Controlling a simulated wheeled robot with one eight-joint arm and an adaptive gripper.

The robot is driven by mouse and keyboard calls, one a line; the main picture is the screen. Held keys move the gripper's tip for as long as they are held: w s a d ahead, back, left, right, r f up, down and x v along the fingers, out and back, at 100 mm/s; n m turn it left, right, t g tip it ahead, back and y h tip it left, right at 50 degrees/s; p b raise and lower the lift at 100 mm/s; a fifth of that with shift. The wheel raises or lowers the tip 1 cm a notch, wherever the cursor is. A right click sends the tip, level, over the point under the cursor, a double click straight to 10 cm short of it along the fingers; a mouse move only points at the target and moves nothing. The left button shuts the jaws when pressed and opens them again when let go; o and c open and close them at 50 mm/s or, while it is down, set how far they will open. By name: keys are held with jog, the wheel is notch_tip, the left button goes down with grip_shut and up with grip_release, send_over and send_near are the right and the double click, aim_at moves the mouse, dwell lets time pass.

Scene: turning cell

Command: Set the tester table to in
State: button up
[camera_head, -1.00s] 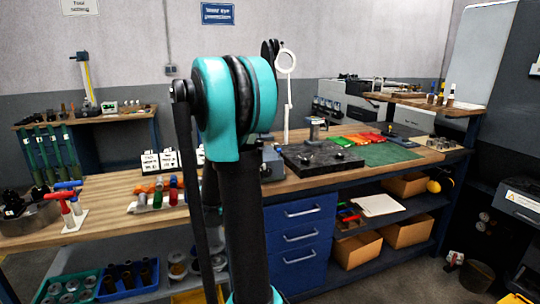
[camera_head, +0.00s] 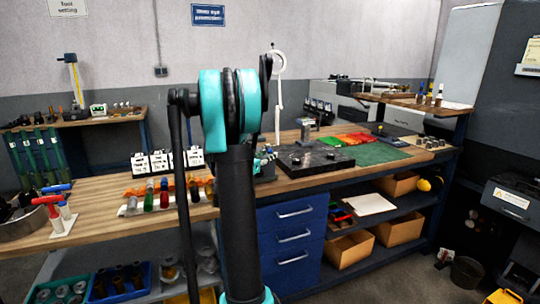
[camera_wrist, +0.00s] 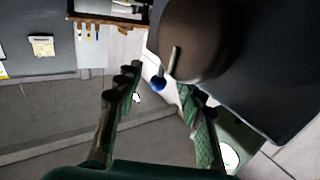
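In the wrist view my gripper (camera_wrist: 158,84) is open, with its two dark green fingers apart. A blue knob (camera_wrist: 157,84) shows between the fingertips, close to a thin grey rod (camera_wrist: 174,62). A large dark rounded body (camera_wrist: 198,38) lies behind the rod. I cannot tell whether the fingers touch the knob, or whether these parts belong to the tester. No tester table can be clearly made out in the head view, where my own arm covers the middle and my gripper is hidden.
A wooden workbench (camera_head: 95,201) with blue drawers (camera_head: 291,236) crosses the head view. A black plate (camera_head: 316,160) and a green mat (camera_head: 374,154) lie on it. Dark machines stand at the right edge. Some floor shows at lower right, beside a dark bin (camera_head: 467,272).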

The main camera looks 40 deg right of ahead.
jog(key=shift+x, duration=1.15)
jog(key=shift+c, duration=0.6)
grip_shut()
